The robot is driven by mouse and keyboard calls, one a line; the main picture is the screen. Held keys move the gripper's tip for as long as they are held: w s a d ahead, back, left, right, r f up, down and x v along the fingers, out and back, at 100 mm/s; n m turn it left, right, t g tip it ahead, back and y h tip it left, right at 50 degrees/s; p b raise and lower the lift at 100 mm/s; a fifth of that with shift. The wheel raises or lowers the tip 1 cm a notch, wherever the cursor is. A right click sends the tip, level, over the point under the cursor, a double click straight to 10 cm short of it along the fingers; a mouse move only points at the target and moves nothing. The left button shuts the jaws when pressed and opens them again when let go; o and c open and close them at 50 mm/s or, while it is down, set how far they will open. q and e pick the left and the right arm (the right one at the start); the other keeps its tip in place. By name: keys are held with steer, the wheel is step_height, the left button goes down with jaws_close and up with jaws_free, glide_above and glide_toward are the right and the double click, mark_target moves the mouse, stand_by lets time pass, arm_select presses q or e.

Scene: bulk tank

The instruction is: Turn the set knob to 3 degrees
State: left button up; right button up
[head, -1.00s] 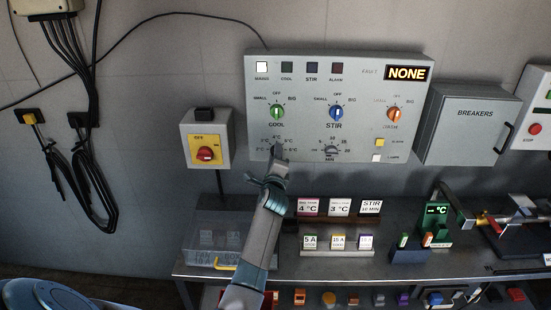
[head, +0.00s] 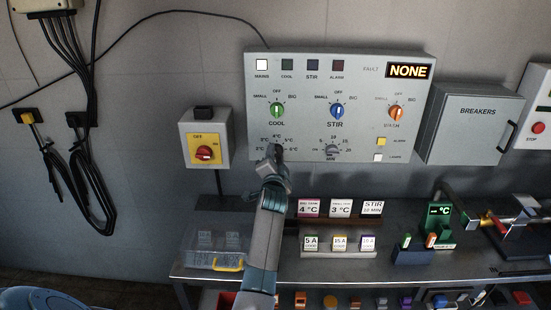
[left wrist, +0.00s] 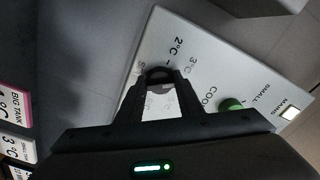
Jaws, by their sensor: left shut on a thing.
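The grey control panel (head: 350,73) hangs on the wall. Its set knob (left wrist: 159,72) is the small dark one below the green COOL knob (head: 277,111), with a degree scale around it. My left gripper (head: 275,151) reaches up to the panel and is shut on the set knob, covering most of it in the head view. In the left wrist view the two fingertips (left wrist: 157,77) close on the knob, with the 2 °C and 3 °C marks beside it. Where the knob points is hidden. My right gripper is not in view.
The blue STIR knob (head: 337,111) and the dial below it (head: 332,150) are to the right. A yellow box with a red switch (head: 205,153) is to the left. Below, the bench holds a clear lidded box (head: 213,248) and label cards (head: 341,208).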

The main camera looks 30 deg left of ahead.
arm_select(q)
steer(key=shift+f+n, duration=0.15)
steer(key=shift+n, duration=1.05)
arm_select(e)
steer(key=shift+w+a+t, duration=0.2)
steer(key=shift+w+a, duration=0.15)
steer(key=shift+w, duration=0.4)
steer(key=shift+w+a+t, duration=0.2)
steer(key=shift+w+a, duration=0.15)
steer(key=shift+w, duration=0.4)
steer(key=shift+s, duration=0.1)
arm_select(q)
steer(key=o, duration=1)
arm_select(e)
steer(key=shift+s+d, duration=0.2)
